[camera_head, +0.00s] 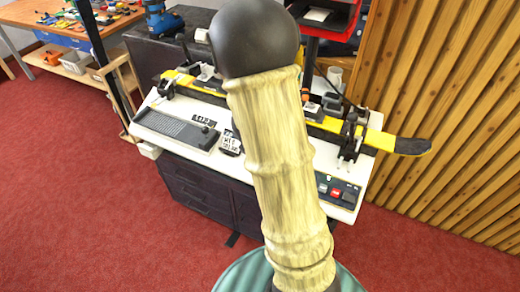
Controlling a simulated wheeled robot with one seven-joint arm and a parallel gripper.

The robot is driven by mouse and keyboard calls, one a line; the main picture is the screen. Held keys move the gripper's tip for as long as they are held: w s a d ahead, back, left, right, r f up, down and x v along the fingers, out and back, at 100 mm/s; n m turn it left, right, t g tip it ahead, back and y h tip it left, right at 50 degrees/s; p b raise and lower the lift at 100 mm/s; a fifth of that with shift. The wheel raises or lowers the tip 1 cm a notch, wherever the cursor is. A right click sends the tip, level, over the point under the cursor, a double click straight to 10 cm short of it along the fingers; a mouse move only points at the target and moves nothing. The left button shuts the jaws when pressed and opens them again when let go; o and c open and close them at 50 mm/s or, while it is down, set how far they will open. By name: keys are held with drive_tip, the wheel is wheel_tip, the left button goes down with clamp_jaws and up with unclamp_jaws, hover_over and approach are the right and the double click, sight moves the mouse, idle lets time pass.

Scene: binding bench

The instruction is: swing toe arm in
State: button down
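A yellow ski with a dark tip (378,140) lies across the white-topped bench (185,152). A black clamp-like fixture (352,132) stands at the ski near the right end. More dark fittings (208,73) sit on the ski towards the left. I cannot tell which small part is the toe arm, nor how it is turned. My own pale, ringed arm link with a black round end covers the middle of the ski and bench. My gripper is not in view.
A keyboard-like panel (178,130) lies at the bench's front left; a small box with red and green buttons (337,190) sits front right. A slatted wooden wall (465,110) stands close on the right. Red carpet (80,190) is clear at front left.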

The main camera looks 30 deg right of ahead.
drive_tip(key=shift+s+d, duration=0.1)
drive_tip(key=shift+d, duration=0.05)
idle(0.3)
drive_tip(key=c, duration=1)
unclamp_jaws()
drive_tip(key=shift+r+p, duration=0.4)
drive_tip(key=shift+r, duration=0.2)
drive_tip(key=p+v, duration=0.8)
drive_tip(key=v, duration=0.8)
drive_tip(key=shift+s+a, duration=0.3)
drive_tip(key=shift+s, duration=0.05)
